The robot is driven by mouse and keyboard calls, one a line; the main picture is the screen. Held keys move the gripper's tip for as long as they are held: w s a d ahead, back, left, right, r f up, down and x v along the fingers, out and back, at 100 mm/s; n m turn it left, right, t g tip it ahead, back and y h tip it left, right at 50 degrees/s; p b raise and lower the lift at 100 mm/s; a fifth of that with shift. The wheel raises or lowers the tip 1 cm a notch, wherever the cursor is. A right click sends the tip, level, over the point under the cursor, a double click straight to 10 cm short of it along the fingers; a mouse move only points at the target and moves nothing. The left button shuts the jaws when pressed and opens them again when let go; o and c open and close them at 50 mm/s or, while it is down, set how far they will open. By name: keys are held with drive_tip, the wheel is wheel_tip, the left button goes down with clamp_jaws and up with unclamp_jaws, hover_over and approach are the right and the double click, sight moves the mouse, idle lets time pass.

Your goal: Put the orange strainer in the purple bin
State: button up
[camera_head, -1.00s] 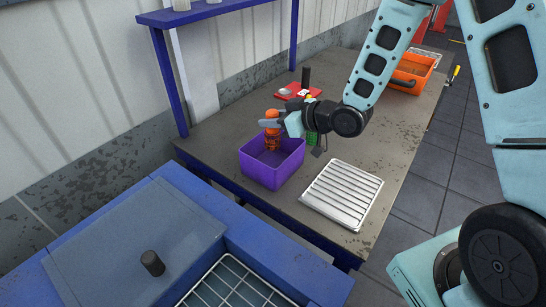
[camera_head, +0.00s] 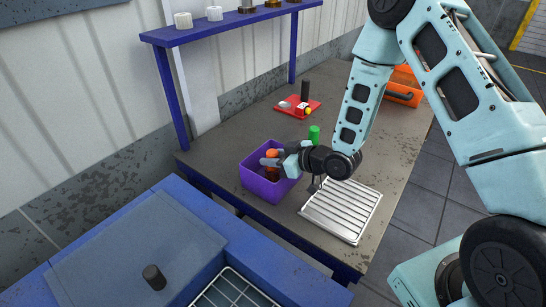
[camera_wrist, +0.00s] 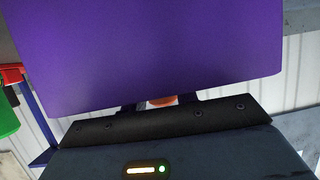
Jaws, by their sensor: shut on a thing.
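The purple bin (camera_head: 265,188) stands on the grey workbench, and its wall also fills much of the wrist view (camera_wrist: 150,50). My gripper (camera_head: 272,158) is at the bin's opening, shut on the orange strainer (camera_head: 271,172). The strainer's lower part is down inside the bin, partly hidden by the front wall. In the wrist view only a small orange patch of the strainer (camera_wrist: 162,101) shows between the fingers, behind the bin wall. Whether the strainer touches the bin floor cannot be seen.
A ribbed metal tray (camera_head: 342,208) lies right of the bin. A green cylinder (camera_head: 314,134) stands behind my gripper. A red board (camera_head: 297,107) with small items is farther back. An orange crate (camera_head: 403,88) is at the far right. A blue shelf (camera_head: 230,22) stands over the back.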

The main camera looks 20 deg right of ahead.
drive_tip(key=shift+f, duration=0.1)
drive_tip(key=o, duration=1)
drive_tip(key=shift+o, duration=0.2)
